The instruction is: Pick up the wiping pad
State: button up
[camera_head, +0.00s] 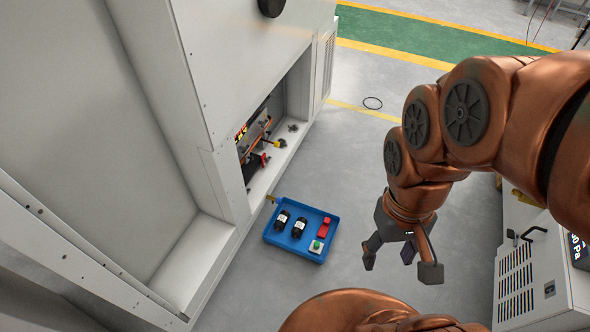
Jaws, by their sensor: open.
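My gripper (400,265) hangs from the copper-coloured arm at centre right, with its two dark fingers spread wide apart. A small dark purple shape shows between the fingers; I cannot tell whether it is part of the gripper. I cannot make out a wiping pad for sure. A blue tray (272,241) lies on the floor left of my gripper, apart from it. It holds two black cylinders (282,220) with white labels, a red item (324,227) and a small white block with a green top (316,246).
A large pale cabinet (235,60) stands on the left, with an open lower compartment (262,143) showing wires and parts. A white unit with vents (516,292) is at lower right.

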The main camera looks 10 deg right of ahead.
aim_at(316, 247)
jog(key=z, duration=0.45)
jog(key=k, duration=1.05)
jog(key=u, duration=0.75)
jog(key=i, duration=1.1)
jog(key=u, duration=0.05)
